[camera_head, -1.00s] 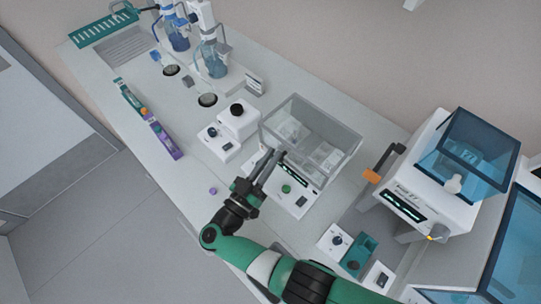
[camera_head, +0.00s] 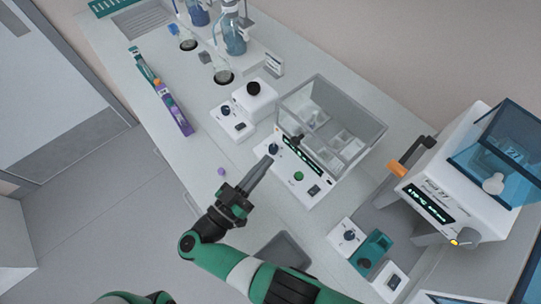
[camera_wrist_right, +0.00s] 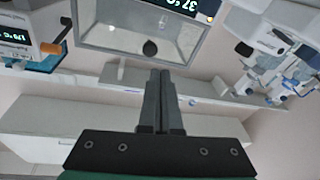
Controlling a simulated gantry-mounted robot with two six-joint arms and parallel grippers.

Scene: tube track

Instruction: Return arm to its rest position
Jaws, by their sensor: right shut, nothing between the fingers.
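My right gripper (camera_head: 268,161) is shut and empty. Its arm comes in from the bottom of the head view, and the fingertips point up and right towards the front of the clear-walled bath (camera_head: 372,140). They look just short of the bath's white control panel (camera_head: 315,187), apart from it as far as I can tell. In the right wrist view the two fingers (camera_wrist_right: 160,75) lie side by side with nothing held. Green and black parts of my own show at the bottom edge of the head view, but no left gripper is visible.
A small purple cap (camera_head: 221,171) lies on the bench left of the gripper. A grey tray (camera_head: 285,250) lies near the bench's front edge. The white machine (camera_head: 436,212) with a blue lid stands right.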

